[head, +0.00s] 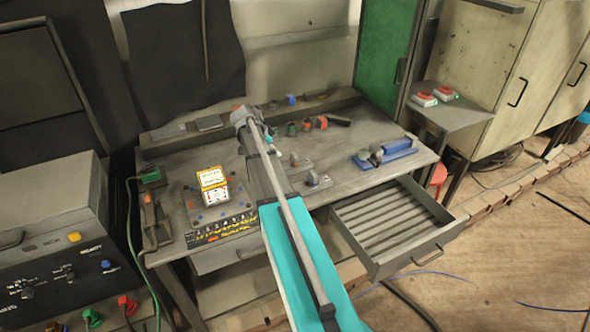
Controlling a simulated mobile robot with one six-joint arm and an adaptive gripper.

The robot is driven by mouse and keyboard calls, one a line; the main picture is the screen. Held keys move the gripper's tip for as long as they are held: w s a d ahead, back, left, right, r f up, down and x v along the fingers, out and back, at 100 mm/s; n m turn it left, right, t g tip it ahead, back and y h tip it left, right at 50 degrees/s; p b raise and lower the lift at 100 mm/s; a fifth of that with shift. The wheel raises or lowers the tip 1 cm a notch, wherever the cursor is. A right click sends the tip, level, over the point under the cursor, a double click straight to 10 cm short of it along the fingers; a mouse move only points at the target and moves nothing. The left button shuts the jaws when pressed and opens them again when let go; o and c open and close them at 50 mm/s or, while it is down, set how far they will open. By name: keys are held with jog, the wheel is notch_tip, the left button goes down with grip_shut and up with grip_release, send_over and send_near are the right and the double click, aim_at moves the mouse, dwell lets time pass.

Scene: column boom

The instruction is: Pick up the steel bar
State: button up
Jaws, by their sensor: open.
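My arm reaches from the bottom of the head view up over the workbench (375,133). My gripper (271,146) is small and partly hidden at the far end of the arm, above the bench; it is open, and I see nothing held in it. I cannot single out the steel bar for certain. Flat grey pieces (209,123) lie on the raised ledge at the back left of the bench, apart from my gripper. A short dark bar-like piece (338,121) lies at the back right. The arm hides part of the bench middle.
A white and orange box (213,187) stands on a plate at the bench's left. A blue fixture (386,154) sits at the right. An open drawer (440,236) juts out in front. A grey control cabinet (50,235) stands left, a green door (383,52) behind.

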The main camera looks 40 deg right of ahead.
aim_at(292, 163)
jog(key=b+x, duration=0.4)
jog(key=x, duration=0.1)
jog(key=shift+d+f, duration=0.15)
jog(key=shift+f, duration=0.25)
jog(key=shift+s+d+f+b, duration=0.15)
jog(key=shift+d+f+b, duration=0.3)
jog(key=shift+b, duration=0.2)
jog(key=shift+f, duration=0.1)
jog(key=shift+b+x, duration=2.1)
jog(key=shift+x, duration=0.4)
jog(key=shift+s, duration=0.1)
jog(key=c, duration=1.1)
jog(key=shift+c, duration=0.2)
jog(key=shift+d+r, duration=0.1)
jog(key=shift+r, duration=0.2)
